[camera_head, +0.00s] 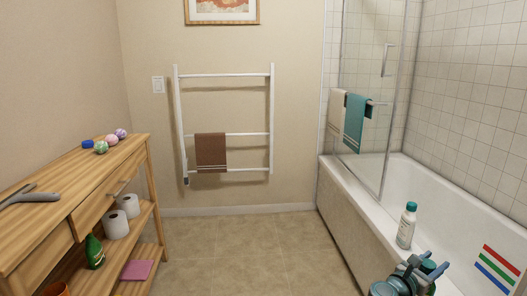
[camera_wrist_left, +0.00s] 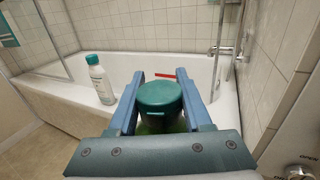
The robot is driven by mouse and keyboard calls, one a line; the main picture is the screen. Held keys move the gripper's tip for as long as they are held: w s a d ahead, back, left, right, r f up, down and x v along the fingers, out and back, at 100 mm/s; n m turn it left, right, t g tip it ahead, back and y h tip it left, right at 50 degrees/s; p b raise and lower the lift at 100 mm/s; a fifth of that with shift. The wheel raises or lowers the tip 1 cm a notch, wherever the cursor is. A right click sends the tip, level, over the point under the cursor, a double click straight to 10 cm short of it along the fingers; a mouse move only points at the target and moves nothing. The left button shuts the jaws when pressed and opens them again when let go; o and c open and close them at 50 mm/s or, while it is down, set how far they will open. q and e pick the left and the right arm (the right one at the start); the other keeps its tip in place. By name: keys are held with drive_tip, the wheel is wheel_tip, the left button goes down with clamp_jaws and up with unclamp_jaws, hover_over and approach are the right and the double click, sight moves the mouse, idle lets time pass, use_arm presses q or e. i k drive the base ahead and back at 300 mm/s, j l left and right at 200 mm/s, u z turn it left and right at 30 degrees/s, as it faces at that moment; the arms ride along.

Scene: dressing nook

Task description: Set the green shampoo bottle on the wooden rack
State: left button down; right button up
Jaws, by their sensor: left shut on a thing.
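My left gripper (camera_head: 427,267) shows at the bottom right of the head view, over the near part of the bathtub's edge. In the left wrist view its two blue fingers (camera_wrist_left: 160,76) are shut around the green shampoo bottle (camera_wrist_left: 149,128). The bottle's teal cap (camera_wrist_left: 160,94) faces the camera, and most of its green body is hidden below the cap. The wooden rack (camera_head: 112,164) stands along the left wall, far from the gripper. My right gripper is not in view.
A white bottle with a teal cap (camera_head: 406,226) stands on the bathtub rim (camera_head: 347,188) beside my left gripper. The rack holds a grey tool (camera_head: 38,197), several small balls, paper rolls (camera_head: 117,224), a green bottle (camera_head: 95,252) and a pink item (camera_head: 137,270). The floor between is clear.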

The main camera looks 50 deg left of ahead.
sight(87, 167)
drive_tip(key=u, duration=2.25)
drive_tip(key=i+j, duration=0.5)
drive_tip(key=i, duration=0.1)
